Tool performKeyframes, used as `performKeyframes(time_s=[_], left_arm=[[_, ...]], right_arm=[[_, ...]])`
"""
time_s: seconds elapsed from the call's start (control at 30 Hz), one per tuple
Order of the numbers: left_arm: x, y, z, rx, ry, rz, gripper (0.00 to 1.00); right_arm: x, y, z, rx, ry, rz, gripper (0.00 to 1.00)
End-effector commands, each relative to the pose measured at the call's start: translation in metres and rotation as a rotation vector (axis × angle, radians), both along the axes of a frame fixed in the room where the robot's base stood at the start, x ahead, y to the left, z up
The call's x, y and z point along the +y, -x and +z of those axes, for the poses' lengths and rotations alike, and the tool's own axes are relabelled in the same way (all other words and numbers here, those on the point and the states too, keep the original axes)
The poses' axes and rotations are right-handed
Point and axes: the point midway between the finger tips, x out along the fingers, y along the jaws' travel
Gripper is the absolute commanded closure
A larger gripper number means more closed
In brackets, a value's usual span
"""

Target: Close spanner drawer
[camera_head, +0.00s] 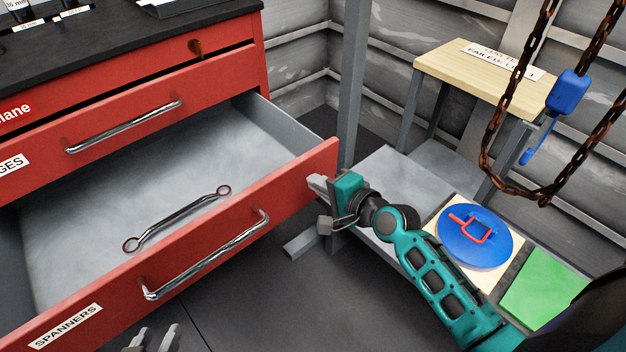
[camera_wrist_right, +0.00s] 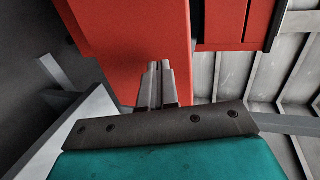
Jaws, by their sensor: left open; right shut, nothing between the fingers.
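The spanner drawer (camera_head: 290,190) is pulled well out of the red cabinet, its "SPANNERS" label at the lower left. A spanner (camera_head: 178,218) lies on its grey floor. A metal handle (camera_head: 208,256) runs along its front. My right gripper (camera_head: 318,184) is shut and empty at the right end of the drawer front. In the right wrist view its closed fingertips (camera_wrist_right: 159,66) point at a red panel; whether they touch it I cannot tell. My left gripper (camera_head: 153,338) is open below the drawer front, with only its fingertips in view.
A closed drawer (camera_head: 130,125) with a handle sits above the open one. To the right are a low bench with a blue round lid (camera_head: 474,238) and a green pad (camera_head: 543,288), a wooden table (camera_head: 470,75) and hanging rusty chains (camera_head: 490,135). Floor below the drawer is clear.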

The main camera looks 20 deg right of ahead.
Motion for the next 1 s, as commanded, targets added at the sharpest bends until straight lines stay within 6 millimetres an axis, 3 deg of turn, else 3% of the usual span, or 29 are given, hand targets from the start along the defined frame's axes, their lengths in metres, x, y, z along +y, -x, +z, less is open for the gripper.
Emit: performKeyframes(time_s=[0.2,0.77,1.0], left_arm=[[0.000,0.000,-0.003,0.000,0.001,0.001,0.57],[-0.002,-0.001,-0.002,-0.001,0.011,0.007,0.57],[-0.002,-0.001,-0.002,-0.001,0.010,0.006,0.57]], right_arm=[[0.006,-0.018,0.000,0.001,0.000,0.000,1.00],[0.008,-0.026,0.000,0.000,0.001,0.000,1.00],[0.020,-0.060,0.002,-0.003,-0.002,0.000,1.00]])
